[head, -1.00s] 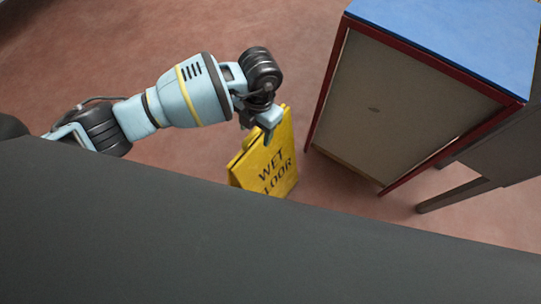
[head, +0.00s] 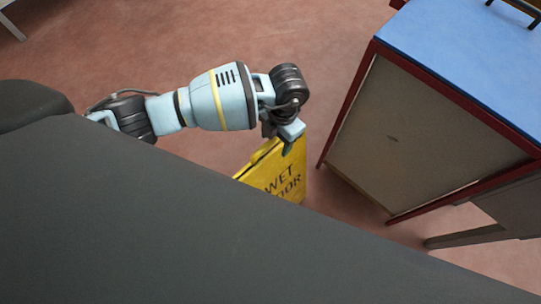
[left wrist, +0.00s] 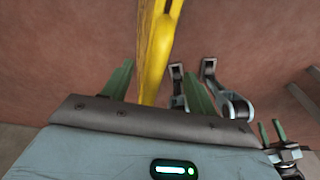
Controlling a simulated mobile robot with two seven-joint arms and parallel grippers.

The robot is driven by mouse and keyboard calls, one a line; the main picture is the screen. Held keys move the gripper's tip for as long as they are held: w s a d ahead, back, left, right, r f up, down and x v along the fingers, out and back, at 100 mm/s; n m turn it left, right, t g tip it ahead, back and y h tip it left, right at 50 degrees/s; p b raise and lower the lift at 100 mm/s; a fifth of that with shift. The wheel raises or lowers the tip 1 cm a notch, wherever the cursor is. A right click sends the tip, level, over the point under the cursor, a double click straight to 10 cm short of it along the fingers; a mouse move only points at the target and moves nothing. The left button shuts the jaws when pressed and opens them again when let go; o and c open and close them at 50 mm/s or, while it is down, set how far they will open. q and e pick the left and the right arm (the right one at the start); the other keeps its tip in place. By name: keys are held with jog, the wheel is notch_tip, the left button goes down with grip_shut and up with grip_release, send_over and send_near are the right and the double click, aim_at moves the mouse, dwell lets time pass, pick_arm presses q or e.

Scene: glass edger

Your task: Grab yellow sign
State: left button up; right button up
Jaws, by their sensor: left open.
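The yellow wet floor sign (head: 287,181) stands on the reddish floor, partly hidden by the dark grey surface in front of it in the head view. My left gripper (head: 289,142) is at the sign's top edge, pointing down. In the left wrist view, the sign (left wrist: 156,45) runs as a narrow yellow edge between the two green fingers of my left gripper (left wrist: 158,82). The fingers are apart, with a clear gap on the right side of the sign. The sign is close to the left finger; I cannot tell whether they touch.
A cabinet with a blue top (head: 465,55) and dark red frame stands just right of the sign. The dark grey surface (head: 200,230) fills the lower part of the head view. Open floor (head: 180,40) lies behind and left of the arm.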

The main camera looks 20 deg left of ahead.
aim_at(272, 148)
pick_arm(q)
jog(key=f, duration=0.3)
jog(key=a+f, duration=0.1)
jog(key=f, duration=0.1)
jog(key=shift+s+b, duration=0.25)
jog(key=shift+b, duration=0.1)
grip_shut()
dwell(1.1)
